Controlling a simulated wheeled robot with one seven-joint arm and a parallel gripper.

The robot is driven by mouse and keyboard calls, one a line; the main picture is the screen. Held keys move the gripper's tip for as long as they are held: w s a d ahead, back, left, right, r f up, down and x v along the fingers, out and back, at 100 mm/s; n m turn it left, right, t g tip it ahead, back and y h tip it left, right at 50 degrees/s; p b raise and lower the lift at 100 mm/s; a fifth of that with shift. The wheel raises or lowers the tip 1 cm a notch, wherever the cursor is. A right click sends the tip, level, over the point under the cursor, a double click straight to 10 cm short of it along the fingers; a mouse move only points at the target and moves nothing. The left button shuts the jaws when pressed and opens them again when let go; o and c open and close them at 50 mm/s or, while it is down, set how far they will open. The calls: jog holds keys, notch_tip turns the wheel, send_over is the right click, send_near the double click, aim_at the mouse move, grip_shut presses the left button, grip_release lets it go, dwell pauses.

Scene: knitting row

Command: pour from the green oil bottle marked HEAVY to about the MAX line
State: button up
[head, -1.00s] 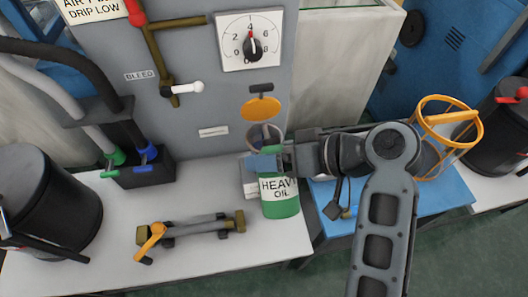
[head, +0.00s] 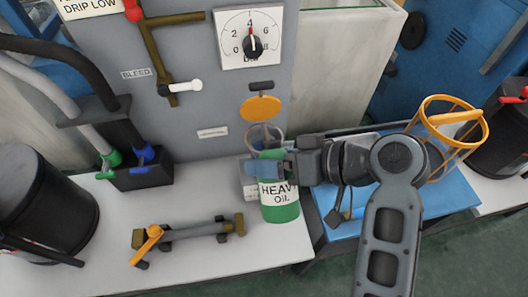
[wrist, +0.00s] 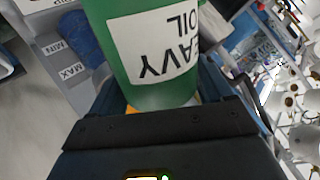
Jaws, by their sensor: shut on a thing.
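The green bottle (head: 281,210) with a white label reading HEAVY OIL stands about upright at the bench's right edge in the head view. My gripper (head: 268,166) is shut on its upper part. The bottle also fills the top of the wrist view (wrist: 160,92), its label upside down there. A clear cup (head: 265,134) under an orange disc (head: 261,108) is just behind the bottle's top, partly hidden. In the wrist view a grey plate carries a MIN mark (wrist: 54,47) and a MAX mark (wrist: 72,71). The oil level in the cup cannot be made out.
A brass-ended grey part with an orange handle (head: 150,240) lies on the white bench (head: 90,262). A dark drum (head: 38,205) stands at left. A blue surface (head: 445,200) with an orange wire basket (head: 446,140) is at right. The panel has a dial (head: 250,38).

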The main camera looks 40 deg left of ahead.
aim_at(282, 199)
jog(key=shift+f+n+t+y+b, duration=0.4)
jog(key=shift+f+y+b, duration=0.45)
jog(key=shift+b, duration=1.45)
jog(key=shift+r, duration=0.1)
jog(key=shift+r+p, duration=0.2)
jog(key=shift+p, duration=0.55)
jog(key=p, duration=0.3)
jog(key=shift+r, duration=0.2)
jog(key=shift+f, duration=0.1)
jog(key=shift+s+d+f+n+b, duration=0.25)
jog(key=shift+d+n+b, duration=0.05)
jog(key=shift+b, duration=0.2)
jog(key=s+d+n+y+b, duration=0.1)
jog(key=b, duration=0.1)
jog(key=shift+s+d+r+y+b, duration=0.15)
jog(key=shift+d+y+b, duration=0.1)
jog(key=shift+b, duration=0.15)
jog(key=s+d+r+n+y+b, duration=0.1)
jog(key=b, duration=0.2)
jog(key=s+d+r+n+y+b, duration=0.1)
jog(key=d+b, duration=0.1)
jog(key=b, duration=0.2)
jog(key=shift+s+t+y, duration=0.25)
jog(key=shift+t+y, duration=0.05)
jog(key=shift+t, duration=0.1)
jog(key=shift+s+d+r+n+y+b, duration=0.4)
jog(key=shift+d+r+n+b, duration=0.1)
jog(key=shift+b, duration=0.65)
